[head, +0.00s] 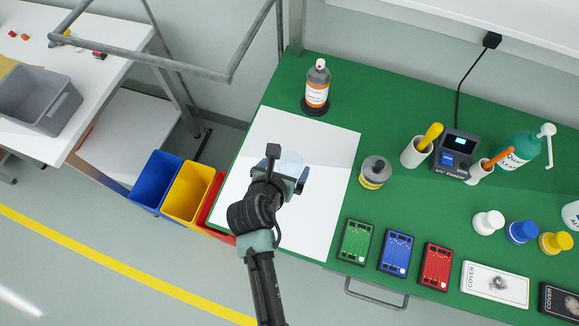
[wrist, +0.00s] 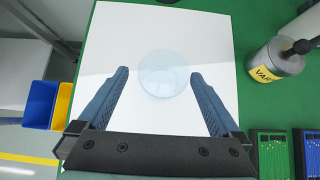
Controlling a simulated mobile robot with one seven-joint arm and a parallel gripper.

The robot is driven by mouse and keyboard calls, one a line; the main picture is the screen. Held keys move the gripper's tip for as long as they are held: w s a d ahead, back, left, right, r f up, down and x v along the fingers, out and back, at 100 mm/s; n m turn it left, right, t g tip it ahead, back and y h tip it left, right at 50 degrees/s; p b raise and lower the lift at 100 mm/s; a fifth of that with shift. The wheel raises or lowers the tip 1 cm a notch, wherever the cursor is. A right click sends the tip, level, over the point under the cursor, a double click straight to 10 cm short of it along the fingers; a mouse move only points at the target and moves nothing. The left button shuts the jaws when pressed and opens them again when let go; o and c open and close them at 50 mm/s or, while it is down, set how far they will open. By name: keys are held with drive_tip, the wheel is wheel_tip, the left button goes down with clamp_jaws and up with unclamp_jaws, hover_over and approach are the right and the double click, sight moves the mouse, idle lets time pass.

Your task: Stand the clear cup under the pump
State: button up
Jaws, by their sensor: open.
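The clear cup (wrist: 163,84) is pale blue and see-through. It stands on the white sheet (wrist: 110,35), and in the head view (head: 291,158) my gripper partly hides it. My gripper (wrist: 160,72) is open above the sheet, with one blue finger on each side of the cup in the wrist view. I cannot tell whether the fingers are down at the cup's height. The pump is the white spout on a teal bottle (head: 518,153) at the right of the green table; the spot under its nozzle looks free of any cup.
Between sheet and pump stand a varnish tin (head: 375,174), a holder with a yellow handle (head: 416,152), a UV timer (head: 455,158) and a holder with an orange handle. Coloured boards and lidded jars line the front right.

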sight(293, 158)
drive_tip(key=shift+x, duration=2.75)
drive_tip(key=shift+d, duration=0.2)
drive_tip(key=shift+r, duration=0.1)
drive_tip(key=c, duration=1.5)
drive_tip(key=shift+r, duration=0.1)
drive_tip(key=shift+r+p, duration=0.3)
drive_tip(key=shift+r, duration=4.55)
